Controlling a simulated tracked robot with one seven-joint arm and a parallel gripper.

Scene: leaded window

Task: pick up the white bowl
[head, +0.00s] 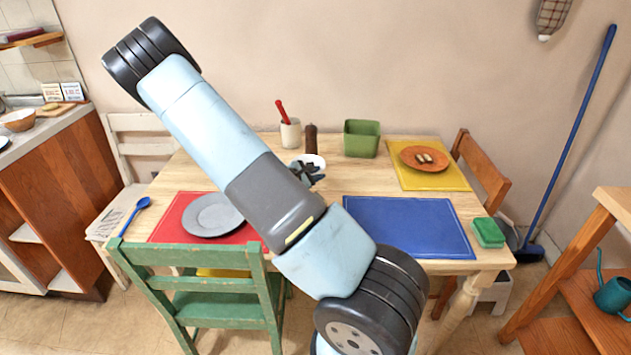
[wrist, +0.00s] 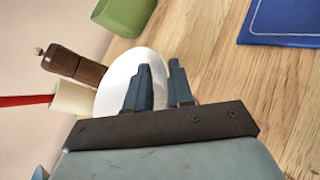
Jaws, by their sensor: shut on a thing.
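The white bowl (head: 315,159) is at the back middle of the wooden table, largely hidden by my gripper (head: 309,174) in the head view. In the wrist view the bowl (wrist: 118,76) shows as a smooth white round shape. My gripper (wrist: 160,67) is shut on the bowl's rim, with one dark finger over the bowl and the other just outside it. I cannot tell whether the bowl rests on the table or is slightly above it.
A brown pepper mill (head: 311,138) and a cup with a red utensil (head: 290,133) stand close behind the bowl. A green container (head: 362,138) is to its right. A grey plate (head: 213,215) on a red mat and a blue mat (head: 408,226) lie nearer.

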